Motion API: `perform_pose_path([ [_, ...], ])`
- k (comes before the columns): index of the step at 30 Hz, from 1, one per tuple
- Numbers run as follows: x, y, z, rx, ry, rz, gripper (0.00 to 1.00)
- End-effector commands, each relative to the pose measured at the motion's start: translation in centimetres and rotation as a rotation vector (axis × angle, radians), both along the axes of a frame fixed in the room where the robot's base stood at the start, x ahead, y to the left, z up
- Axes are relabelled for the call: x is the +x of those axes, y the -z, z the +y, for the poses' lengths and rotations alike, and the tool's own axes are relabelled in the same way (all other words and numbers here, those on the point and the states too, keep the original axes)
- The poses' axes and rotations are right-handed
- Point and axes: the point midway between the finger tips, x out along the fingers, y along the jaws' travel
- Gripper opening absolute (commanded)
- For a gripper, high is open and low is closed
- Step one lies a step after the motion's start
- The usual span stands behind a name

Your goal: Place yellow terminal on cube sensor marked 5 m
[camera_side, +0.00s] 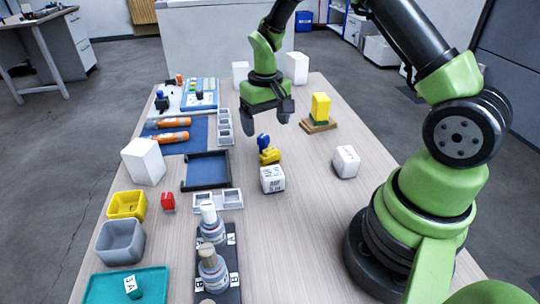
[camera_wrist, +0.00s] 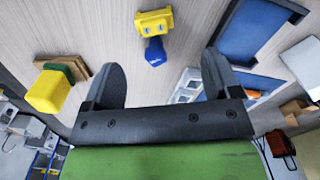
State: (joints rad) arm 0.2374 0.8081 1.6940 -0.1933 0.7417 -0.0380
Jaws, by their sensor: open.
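A small yellow terminal (camera_side: 270,156) with two round silvery spots lies on the table and also shows at the top of the wrist view (camera_wrist: 154,21). A blue piece (camera_side: 263,142) sits against or just beside it, on the side towards my gripper. A white cube sensor (camera_side: 272,180) with black print stands just in front of the terminal. A second white cube (camera_side: 346,162) with small marks stands to the right. I cannot read 5 m on either cube. My gripper (camera_side: 267,128) is open and empty, above the table and behind the terminal. Both fingers show in the wrist view.
A yellow block (camera_side: 320,107) stands on a wooden and green base at right rear. A dark blue tray (camera_side: 207,170) and small white holders (camera_side: 232,198) lie left of the terminal. Bottles (camera_side: 212,268) stand in front. The table around the right cube is clear.

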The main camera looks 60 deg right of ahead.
Motion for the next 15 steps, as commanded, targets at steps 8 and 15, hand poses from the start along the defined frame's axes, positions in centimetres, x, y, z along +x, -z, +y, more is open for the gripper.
perform_pose_path([
  [8, -0.1, 3.7, 0.0, 0.001, 0.001, 0.003, 0.83],
  [15, -0.8, 6.5, -0.3, 0.002, 0.003, 0.006, 0.83],
])
